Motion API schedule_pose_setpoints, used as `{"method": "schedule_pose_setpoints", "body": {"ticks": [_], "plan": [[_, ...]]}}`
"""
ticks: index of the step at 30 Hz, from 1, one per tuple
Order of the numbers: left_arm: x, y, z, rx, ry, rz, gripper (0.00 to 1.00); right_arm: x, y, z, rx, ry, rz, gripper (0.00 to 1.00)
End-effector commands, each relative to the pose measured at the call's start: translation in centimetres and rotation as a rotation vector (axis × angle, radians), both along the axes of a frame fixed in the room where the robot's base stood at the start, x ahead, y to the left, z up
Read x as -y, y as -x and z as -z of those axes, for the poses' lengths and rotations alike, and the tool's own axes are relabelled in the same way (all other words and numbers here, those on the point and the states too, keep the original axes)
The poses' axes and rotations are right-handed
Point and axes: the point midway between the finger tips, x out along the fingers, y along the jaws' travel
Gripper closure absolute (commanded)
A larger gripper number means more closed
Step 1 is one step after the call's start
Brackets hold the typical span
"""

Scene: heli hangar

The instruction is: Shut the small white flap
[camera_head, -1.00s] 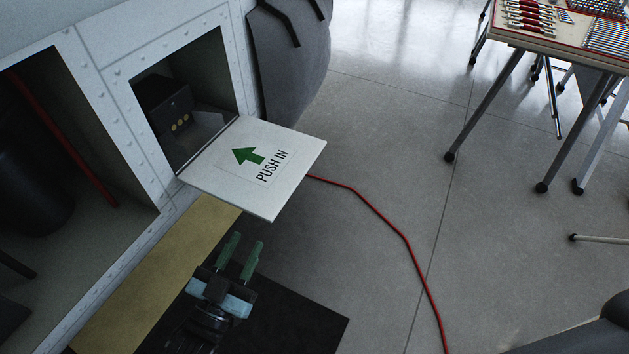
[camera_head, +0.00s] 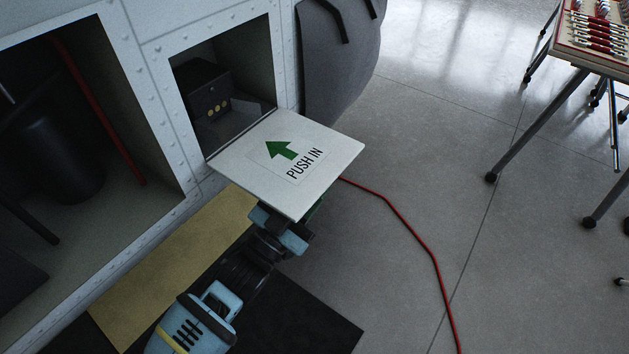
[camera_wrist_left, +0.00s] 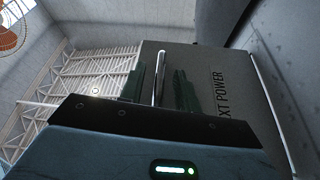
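The small white flap (camera_head: 262,178) is hinged at the bottom edge of a square opening and hangs open, sticking outward roughly level. Its upper face has a green arrow and the words PUSH IN. My left gripper (camera_head: 283,230) is at the flap's near edge, with its fingers mostly hidden beneath it. In the left wrist view the flap's grey underside (camera_wrist_left: 215,65) reads "XT POWER". There the two green fingers (camera_wrist_left: 160,88) are apart, with a thin silver bar between them. I cannot tell whether they touch the flap. My right gripper is out of view.
The opening (camera_head: 228,75) holds a dark box (camera_head: 205,88) with yellow round contacts. A larger dark compartment (camera_head: 75,150) is to its left. A red cable (camera_head: 400,215) runs over the floor. A table (camera_head: 590,55) with tools stands at upper right; the floor between is clear.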

Motion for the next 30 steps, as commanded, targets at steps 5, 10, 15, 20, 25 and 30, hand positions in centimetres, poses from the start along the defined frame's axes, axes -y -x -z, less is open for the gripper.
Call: {"method": "schedule_pose_setpoints", "body": {"ticks": [5, 10, 15, 20, 25, 30], "plan": [[0.88, -1.05, -0.55, -0.001, -0.001, 0.000, 0.67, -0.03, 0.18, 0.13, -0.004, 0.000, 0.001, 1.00], [1.06, -1.24, -0.61, -0.002, -0.001, 0.000, 0.67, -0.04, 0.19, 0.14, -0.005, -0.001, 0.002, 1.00], [1.03, -1.22, -0.61, -0.002, -0.001, 0.000, 0.70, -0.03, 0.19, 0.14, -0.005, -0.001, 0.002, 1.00], [1.02, -1.21, -0.60, -0.001, -0.001, 0.000, 0.91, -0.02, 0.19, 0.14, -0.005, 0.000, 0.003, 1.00], [1.01, -1.20, -0.60, -0.001, -0.001, 0.000, 1.00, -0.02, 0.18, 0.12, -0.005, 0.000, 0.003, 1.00], [1.01, -1.20, -0.61, -0.001, -0.001, 0.000, 1.00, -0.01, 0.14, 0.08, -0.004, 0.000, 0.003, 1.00]]}}
